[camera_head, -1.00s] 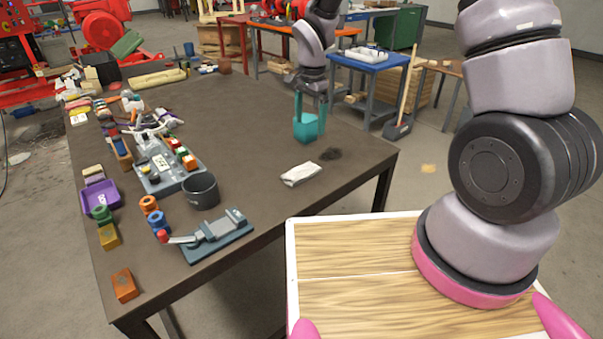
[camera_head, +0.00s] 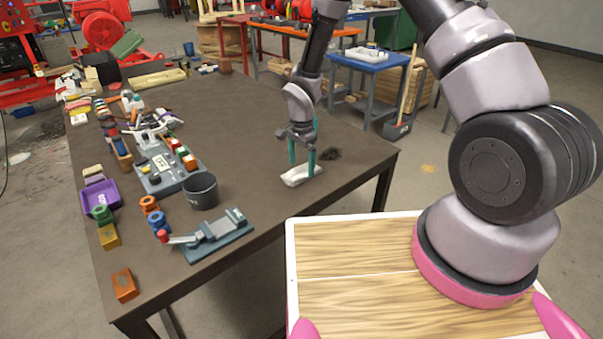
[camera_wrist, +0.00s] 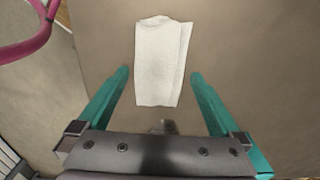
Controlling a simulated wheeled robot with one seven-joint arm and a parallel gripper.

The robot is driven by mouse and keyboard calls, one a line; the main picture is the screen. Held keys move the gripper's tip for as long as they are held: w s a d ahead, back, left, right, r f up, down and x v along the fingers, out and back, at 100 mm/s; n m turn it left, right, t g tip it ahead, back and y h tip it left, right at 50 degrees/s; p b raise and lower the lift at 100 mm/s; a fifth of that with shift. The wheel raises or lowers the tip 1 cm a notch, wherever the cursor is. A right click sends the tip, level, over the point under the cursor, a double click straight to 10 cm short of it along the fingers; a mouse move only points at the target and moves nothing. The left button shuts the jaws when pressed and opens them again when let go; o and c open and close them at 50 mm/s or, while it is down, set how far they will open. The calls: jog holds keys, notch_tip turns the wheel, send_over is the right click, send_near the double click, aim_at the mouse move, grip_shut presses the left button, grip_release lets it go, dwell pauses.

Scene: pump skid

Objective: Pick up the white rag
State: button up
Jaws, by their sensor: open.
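The white rag (camera_head: 296,177) lies folded and flat on the dark table top, near its right edge. In the wrist view the white rag (camera_wrist: 160,62) sits ahead of and between the two teal fingers, apart from both. My gripper (camera_head: 303,170) is open and points down over the rag, with its fingertips close to it in the head view. In the wrist view my gripper (camera_wrist: 159,75) holds nothing between its fingers. In the head view the fingers hide a small part of the rag.
A dark smudge (camera_head: 331,154) marks the table just beyond the rag. A dark grey cup (camera_head: 201,191), a toggle clamp on a plate (camera_head: 214,236) and a purple tray (camera_head: 101,197) stand to the left. The table around the rag is clear.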

aim_at(302, 169)
jog(key=shift+f, duration=0.8)
jog(key=c, duration=1.2)
jog(key=shift+r, duration=0.15)
notch_tip(302, 169, up, 10)
jog(key=shift+f, duration=0.1)
